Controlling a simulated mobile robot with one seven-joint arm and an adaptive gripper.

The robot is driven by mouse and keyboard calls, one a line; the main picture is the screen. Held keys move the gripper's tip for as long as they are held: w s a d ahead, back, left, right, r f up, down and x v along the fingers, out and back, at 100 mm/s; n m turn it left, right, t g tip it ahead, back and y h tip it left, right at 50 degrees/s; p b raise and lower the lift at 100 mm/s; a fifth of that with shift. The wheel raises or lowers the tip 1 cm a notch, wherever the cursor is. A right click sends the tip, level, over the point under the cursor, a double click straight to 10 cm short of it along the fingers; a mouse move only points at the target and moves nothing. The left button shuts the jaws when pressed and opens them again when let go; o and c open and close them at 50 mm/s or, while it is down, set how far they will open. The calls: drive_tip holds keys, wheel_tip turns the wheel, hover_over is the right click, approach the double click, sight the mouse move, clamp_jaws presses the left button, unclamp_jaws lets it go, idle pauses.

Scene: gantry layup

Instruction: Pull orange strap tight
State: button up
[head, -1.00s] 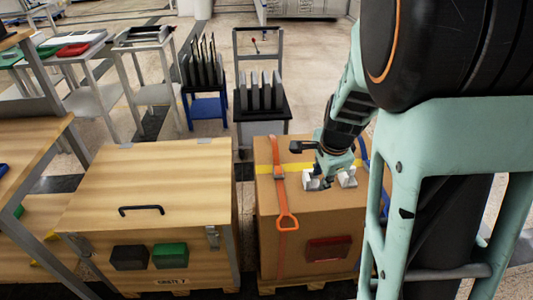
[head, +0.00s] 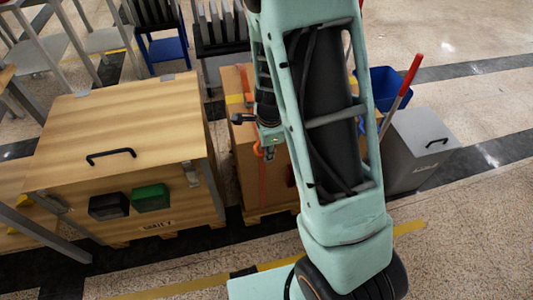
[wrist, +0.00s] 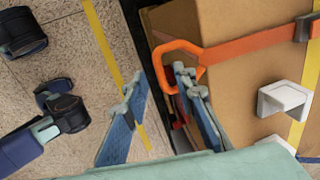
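The orange strap (wrist: 255,44) runs over a brown carton (wrist: 232,20) and ends in an orange loop handle (wrist: 163,48), seen in the wrist view. A dark buckle (wrist: 304,27) sits on the strap at the right. My gripper (wrist: 158,76) is open, its two fingers well apart. The right fingertip overlaps the loop in the picture; I cannot tell whether it passes through it. In the head view my gripper (head: 268,150) is at the carton's near side, and the strap (head: 262,182) hangs below it. My arm hides most of the carton there.
A white corner piece (wrist: 286,98) and a yellow band lie on the carton. A wooden crate (head: 120,125) stands close on the left. A grey bin (head: 420,150) and a blue bin (head: 388,88) stand to the right. Open floor lies in front.

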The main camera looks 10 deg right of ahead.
drive_tip(key=shift+w+f, duration=0.1)
drive_tip(key=shift+f, duration=0.3)
drive_tip(key=shift+c, duration=0.2)
clamp_jaws()
